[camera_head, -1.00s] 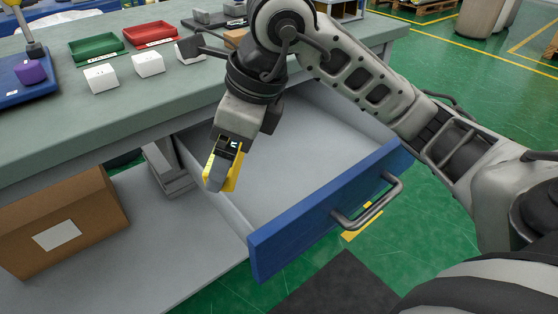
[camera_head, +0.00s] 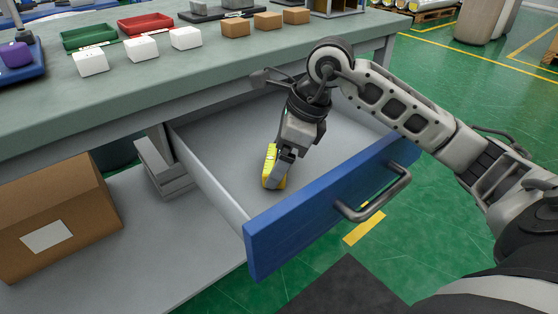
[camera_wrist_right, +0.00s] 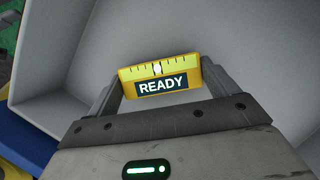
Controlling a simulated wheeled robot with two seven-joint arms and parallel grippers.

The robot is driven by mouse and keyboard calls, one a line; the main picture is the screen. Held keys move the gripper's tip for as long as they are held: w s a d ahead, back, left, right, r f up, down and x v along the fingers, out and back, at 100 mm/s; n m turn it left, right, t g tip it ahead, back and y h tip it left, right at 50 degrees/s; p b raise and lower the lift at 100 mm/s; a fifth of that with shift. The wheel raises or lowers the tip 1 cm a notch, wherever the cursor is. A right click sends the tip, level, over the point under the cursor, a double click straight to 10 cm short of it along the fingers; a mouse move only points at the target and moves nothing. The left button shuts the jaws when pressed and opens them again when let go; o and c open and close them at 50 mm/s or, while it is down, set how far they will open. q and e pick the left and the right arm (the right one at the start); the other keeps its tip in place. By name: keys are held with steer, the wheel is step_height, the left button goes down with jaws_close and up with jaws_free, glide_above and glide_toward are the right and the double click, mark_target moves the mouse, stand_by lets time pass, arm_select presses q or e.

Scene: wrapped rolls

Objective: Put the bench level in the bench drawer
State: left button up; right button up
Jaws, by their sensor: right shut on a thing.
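The bench level is yellow, with a scale and a dark "READY" label in the right wrist view (camera_wrist_right: 160,75). In the head view the bench level (camera_head: 270,168) is held over the inside of the drawer. My right gripper (camera_head: 276,165) is shut on it; both fingers show at its ends in the right wrist view. The bench drawer (camera_head: 230,160) stands open, with a grey inside and a blue front (camera_head: 330,205) with a metal handle. I cannot tell whether the level touches the drawer floor. My left gripper is out of view.
The green-grey bench top (camera_head: 130,105) carries white boxes (camera_head: 142,48), brown boxes (camera_head: 268,21), a green tray (camera_head: 90,37) and a red tray (camera_head: 146,23). A cardboard box (camera_head: 55,215) sits on the shelf below, left of the drawer. The visible drawer floor is otherwise empty.

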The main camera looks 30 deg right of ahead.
steer(key=shift+f, duration=0.25)
steer(key=o, duration=0.9)
steer(key=shift+r, duration=0.2)
arm_select(q)
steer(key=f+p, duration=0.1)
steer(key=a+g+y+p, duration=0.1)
steer(key=p, duration=0.1)
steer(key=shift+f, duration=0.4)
arm_select(e)
steer(key=v, duration=1.1)
steer(key=shift+s+d+r, duration=0.15)
steer(key=shift+s+r, duration=0.05)
steer(key=shift+r, duration=0.15)
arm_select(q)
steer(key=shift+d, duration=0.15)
